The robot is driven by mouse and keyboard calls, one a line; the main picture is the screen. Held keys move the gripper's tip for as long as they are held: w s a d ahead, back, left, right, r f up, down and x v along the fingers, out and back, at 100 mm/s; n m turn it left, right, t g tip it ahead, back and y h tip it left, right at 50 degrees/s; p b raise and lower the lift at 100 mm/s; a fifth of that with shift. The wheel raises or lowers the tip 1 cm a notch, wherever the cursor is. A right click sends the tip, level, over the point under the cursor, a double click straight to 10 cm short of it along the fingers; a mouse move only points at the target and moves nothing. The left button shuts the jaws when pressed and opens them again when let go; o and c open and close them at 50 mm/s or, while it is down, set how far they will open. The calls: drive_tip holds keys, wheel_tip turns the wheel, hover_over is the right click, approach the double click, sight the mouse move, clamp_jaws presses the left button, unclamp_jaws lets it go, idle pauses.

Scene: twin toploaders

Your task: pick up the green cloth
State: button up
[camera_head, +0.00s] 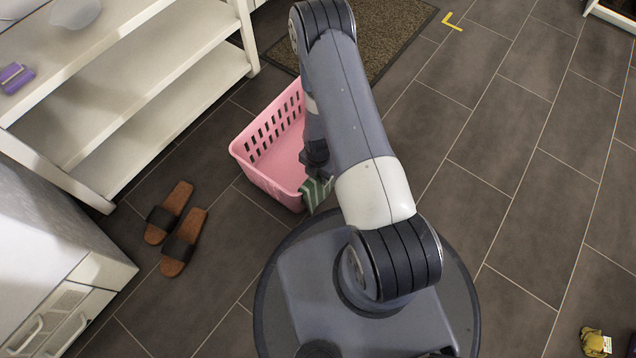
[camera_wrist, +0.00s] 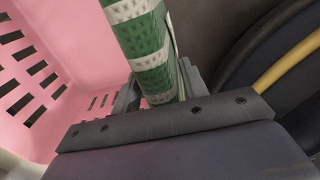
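The green cloth (camera_head: 315,193), striped green and white, hangs at the near right corner of a pink basket (camera_head: 268,187). In the wrist view the cloth (camera_wrist: 151,50) runs down between the two fingers of my gripper (camera_wrist: 158,95). The fingers stand close on either side of it. I cannot tell whether they press on it. In the head view my gripper (camera_head: 316,165) is low at the basket's near right side, partly hidden by my arm. The cloth's lower end is hidden behind the gripper in the wrist view.
A white shelf (camera_head: 150,100) stands at the upper left, with a purple object (camera_head: 15,77) on it. Brown sandals (camera_head: 175,230) lie left of the basket. A doormat (camera_head: 385,30) lies behind. A yellow item (camera_head: 594,341) lies at the lower right. The tiled floor on the right is mostly clear.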

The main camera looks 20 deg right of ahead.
clamp_jaws()
idle(0.3)
